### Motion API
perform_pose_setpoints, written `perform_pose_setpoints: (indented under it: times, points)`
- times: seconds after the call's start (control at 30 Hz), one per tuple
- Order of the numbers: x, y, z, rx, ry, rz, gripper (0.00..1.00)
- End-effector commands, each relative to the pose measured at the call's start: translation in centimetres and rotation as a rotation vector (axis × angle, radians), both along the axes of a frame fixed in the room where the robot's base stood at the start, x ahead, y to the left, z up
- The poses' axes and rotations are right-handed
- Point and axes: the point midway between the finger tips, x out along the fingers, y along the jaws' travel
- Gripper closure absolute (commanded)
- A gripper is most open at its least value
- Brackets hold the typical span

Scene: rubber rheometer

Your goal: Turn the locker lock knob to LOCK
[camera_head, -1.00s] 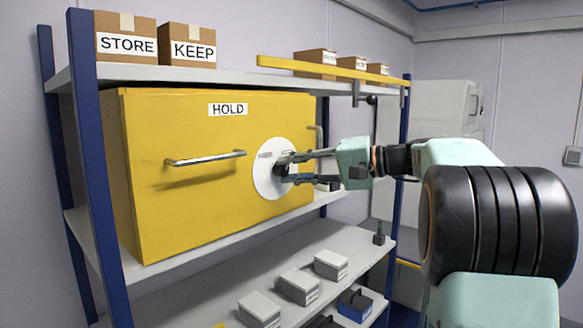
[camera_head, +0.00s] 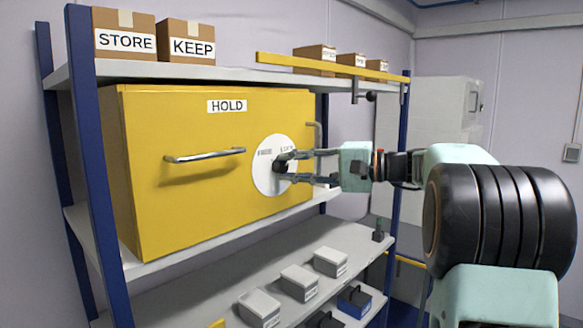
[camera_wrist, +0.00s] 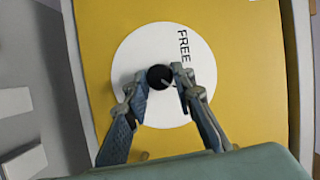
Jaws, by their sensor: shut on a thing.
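The yellow locker (camera_head: 200,210) bears a HOLD label and a white round dial plate (camera_head: 266,181). The dark lock knob (camera_head: 279,167) sits at the plate's middle; in the wrist view the knob (camera_wrist: 160,77) shows a pale line pointing down and to the right. My gripper (camera_head: 287,167) is shut on the knob, one finger on each side. The fingers (camera_wrist: 160,92) partly cover the plate's lower part.
A bar handle (camera_head: 205,156) sticks out from the locker front, left of the dial. The shelf below (camera_head: 330,238) holds several small grey boxes. Boxes marked STORE (camera_head: 124,36) and KEEP (camera_head: 186,42) stand above. A yellow rail (camera_head: 335,67) runs above the dial's right.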

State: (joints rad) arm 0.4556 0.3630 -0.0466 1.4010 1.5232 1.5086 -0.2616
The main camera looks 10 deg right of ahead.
Motion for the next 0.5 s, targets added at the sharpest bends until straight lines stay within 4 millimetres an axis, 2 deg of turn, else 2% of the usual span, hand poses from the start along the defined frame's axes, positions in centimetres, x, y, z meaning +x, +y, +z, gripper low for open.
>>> perform_pose_setpoints:
  times: [0.03,0.17,0.5]
  points:
    - [0.02,-0.01,0.09,0.002,-0.001,-0.001,0.74]
    - [0.01,-0.01,0.07,0.001,-0.001,-0.001,0.59]
    - [-0.18,-0.33,0.05,0.0,-0.001,-0.001,0.59]
